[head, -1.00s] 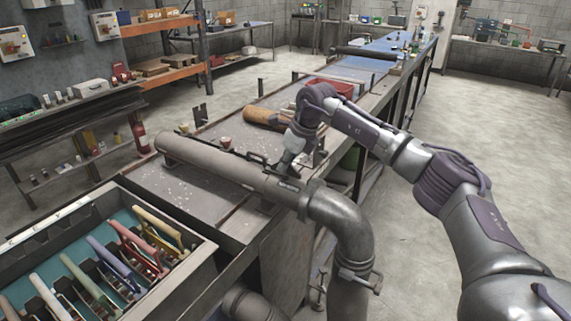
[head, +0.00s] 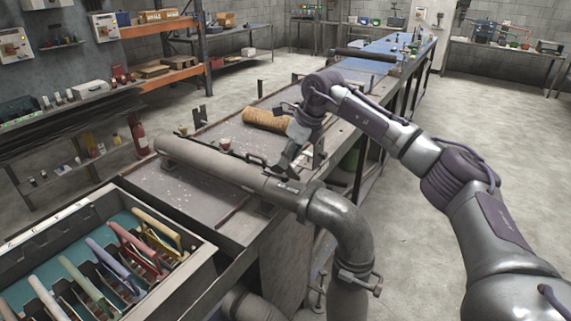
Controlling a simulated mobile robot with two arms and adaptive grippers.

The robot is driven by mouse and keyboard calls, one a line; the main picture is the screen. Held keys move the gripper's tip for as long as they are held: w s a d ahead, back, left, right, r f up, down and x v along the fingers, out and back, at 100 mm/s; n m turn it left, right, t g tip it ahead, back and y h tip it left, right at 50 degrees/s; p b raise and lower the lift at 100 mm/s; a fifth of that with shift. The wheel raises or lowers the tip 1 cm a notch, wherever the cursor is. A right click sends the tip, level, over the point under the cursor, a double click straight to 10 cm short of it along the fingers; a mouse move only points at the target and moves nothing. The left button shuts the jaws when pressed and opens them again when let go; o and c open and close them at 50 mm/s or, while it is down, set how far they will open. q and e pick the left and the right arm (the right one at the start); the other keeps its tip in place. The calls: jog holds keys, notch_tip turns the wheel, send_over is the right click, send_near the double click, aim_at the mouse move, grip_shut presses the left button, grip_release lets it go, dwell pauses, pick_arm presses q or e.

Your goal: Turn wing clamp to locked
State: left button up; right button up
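A long grey tube (head: 215,160) lies across the near end of the bench, with a flanged elbow pipe (head: 345,225) at its right end. A dark handle-like fitting (head: 250,158) sits on top of the tube, and a clamp with a side handle (head: 358,279) is around the lower pipe. I cannot tell which of these is the wing clamp, or its setting. My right gripper (head: 287,168) points down at the tube's right part, close to its dark label (head: 288,187). Its fingers are small and dark, and contact is unclear. My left gripper is out of view.
A tray of coloured-handled tools (head: 203,257) stands at the lower left. A tan roll (head: 267,119) and a small cup (head: 224,143) are on the bench behind the tube. Dark upright brackets stand near my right gripper. The floor at right is open.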

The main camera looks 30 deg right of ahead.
jog(key=v, duration=0.8)
jog(key=shift+d+r, duration=0.15)
jog(key=shift+r, duration=0.05)
